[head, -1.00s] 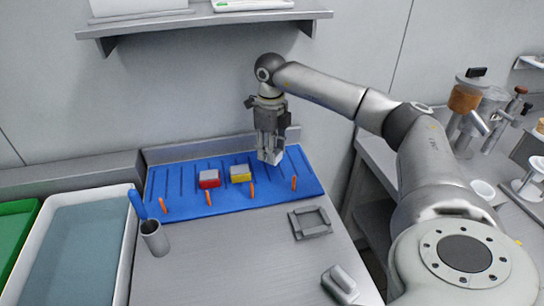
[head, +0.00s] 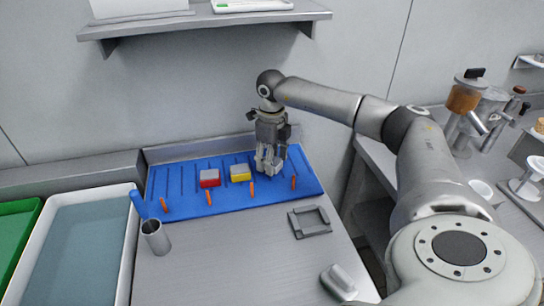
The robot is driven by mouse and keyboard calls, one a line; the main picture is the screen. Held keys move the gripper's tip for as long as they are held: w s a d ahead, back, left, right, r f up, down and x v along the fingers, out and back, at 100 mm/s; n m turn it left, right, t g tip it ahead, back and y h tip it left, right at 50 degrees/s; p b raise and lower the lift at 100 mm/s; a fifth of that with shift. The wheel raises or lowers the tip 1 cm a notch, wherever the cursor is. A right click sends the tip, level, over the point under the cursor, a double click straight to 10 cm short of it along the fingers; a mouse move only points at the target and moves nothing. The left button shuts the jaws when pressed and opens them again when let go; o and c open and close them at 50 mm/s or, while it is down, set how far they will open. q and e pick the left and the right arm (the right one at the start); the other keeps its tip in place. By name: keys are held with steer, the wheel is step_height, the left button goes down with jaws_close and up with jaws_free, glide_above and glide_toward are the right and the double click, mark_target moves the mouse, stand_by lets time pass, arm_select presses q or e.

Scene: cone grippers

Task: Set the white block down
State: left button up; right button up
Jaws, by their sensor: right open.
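The white block (head: 269,168) is low at the blue mat, to the right of the yellow block, and partly hidden by my fingers. It looks to be resting on the mat. My right gripper (head: 269,164) points down with its open fingers around the white block. A yellow block (head: 240,176) and a red block (head: 209,181), both with grey tops, sit on the blue mat (head: 185,205) to the left. My left gripper is out of view.
Orange pegs (head: 251,188) stand along the mat's front. A grey square frame (head: 310,222) lies on the bench in front, and a grey cup (head: 155,238) with a blue tool stands front left. A shelf (head: 205,22) hangs above.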

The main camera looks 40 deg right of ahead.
steer(key=shift+r+b, duration=0.4)
steer(key=shift+r, duration=3.5)
steer(key=shift+f, duration=0.1)
